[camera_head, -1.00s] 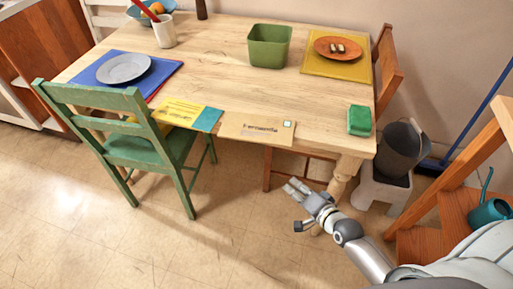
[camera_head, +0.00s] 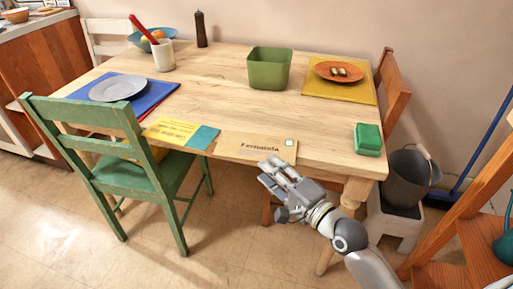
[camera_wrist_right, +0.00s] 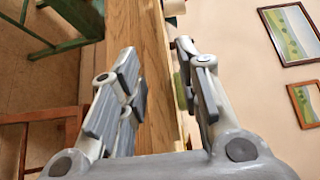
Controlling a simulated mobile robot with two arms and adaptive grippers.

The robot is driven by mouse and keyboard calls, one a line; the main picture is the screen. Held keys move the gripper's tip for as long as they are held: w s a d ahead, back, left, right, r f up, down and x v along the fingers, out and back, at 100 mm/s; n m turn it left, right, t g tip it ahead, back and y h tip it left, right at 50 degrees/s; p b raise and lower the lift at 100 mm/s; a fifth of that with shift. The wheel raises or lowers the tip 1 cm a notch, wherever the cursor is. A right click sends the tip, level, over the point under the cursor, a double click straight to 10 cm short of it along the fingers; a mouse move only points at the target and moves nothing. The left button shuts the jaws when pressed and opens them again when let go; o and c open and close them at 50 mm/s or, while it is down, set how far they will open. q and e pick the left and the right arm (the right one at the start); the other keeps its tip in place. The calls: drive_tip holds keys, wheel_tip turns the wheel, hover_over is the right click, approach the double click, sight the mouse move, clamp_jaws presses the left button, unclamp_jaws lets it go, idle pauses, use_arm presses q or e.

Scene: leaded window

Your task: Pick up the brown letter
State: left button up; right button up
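The brown letter (camera_head: 255,149), marked "Fernanda" with a small stamp at its right, lies flat at the front edge of the wooden table and seems to overhang it slightly. My right gripper (camera_head: 271,188) is just in front of and below the letter's right half, apart from it as far as I can tell. In the right wrist view its fingers (camera_wrist_right: 160,85) are spread with nothing held between them, and the table edge shows beyond. I cannot make out the letter in that view. My left gripper is not in view.
A yellow and teal card (camera_head: 182,132) lies left of the letter. A green sponge-like block (camera_head: 368,139) sits at the table's right corner. The green chair (camera_head: 120,160) stands at the front left, a grey bucket (camera_head: 407,178) at right.

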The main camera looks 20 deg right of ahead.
sight(257, 158)
drive_tip(key=x, duration=0.5)
drive_tip(key=shift+a+r+b, duration=0.2)
drive_tip(key=shift+r+b, duration=0.05)
drive_tip(key=shift+b, duration=0.1)
drive_tip(key=shift+w, duration=0.2)
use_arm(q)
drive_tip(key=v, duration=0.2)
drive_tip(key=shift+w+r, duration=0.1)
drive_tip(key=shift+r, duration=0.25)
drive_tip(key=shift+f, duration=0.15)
use_arm(e)
clamp_jaws()
